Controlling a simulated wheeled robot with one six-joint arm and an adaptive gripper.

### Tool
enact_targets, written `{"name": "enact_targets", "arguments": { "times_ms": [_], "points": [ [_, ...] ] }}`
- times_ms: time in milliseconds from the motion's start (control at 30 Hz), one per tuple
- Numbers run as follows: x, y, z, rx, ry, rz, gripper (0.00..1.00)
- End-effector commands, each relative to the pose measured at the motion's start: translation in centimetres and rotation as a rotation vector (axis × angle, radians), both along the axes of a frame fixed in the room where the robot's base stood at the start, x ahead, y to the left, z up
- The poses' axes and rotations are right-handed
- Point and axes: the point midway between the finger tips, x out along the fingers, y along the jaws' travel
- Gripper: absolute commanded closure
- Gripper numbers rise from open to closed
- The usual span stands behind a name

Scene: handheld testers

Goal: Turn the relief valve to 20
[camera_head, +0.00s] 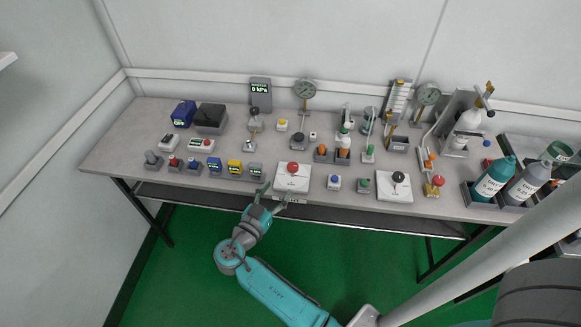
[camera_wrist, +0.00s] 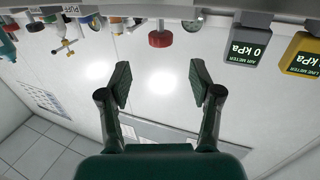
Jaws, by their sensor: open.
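A red knob (camera_head: 292,168) stands on a white plate (camera_head: 289,183) at the table's front edge; it also shows at the top of the wrist view (camera_wrist: 160,38). A black knob (camera_head: 398,177) stands on a similar white plate (camera_head: 391,190) further right. No readable label or scale tells me which of these is the relief valve. My gripper (camera_head: 275,195) is open and empty just in front of the table edge, close to the red-knob plate. In the wrist view its two fingers (camera_wrist: 160,82) are spread apart with nothing between them.
The table (camera_head: 125,140) is crowded. Blue, yellow and grey meters (camera_head: 234,168) stand left of the red knob; the grey meter (camera_wrist: 248,45) reads 0 kPa. A small blue-button box (camera_head: 334,183) stands right of it. Gauges (camera_head: 305,90) and bottles (camera_head: 494,180) stand further back and right.

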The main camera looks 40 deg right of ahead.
Motion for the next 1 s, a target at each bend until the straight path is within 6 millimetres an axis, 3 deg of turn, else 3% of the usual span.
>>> {"name": "enact_targets", "arguments": {
  "times_ms": [267, 700, 1000],
  "points": [
    [0.8, -1.9, 0.5, -0.007, -0.017, -0.017, 0.36],
    [2.9, -8.7, 0.5, -0.008, -0.016, -0.015, 0.36],
    [3.4, -10.3, 0.4, -0.007, -0.015, -0.012, 0.36]
  ]
}}
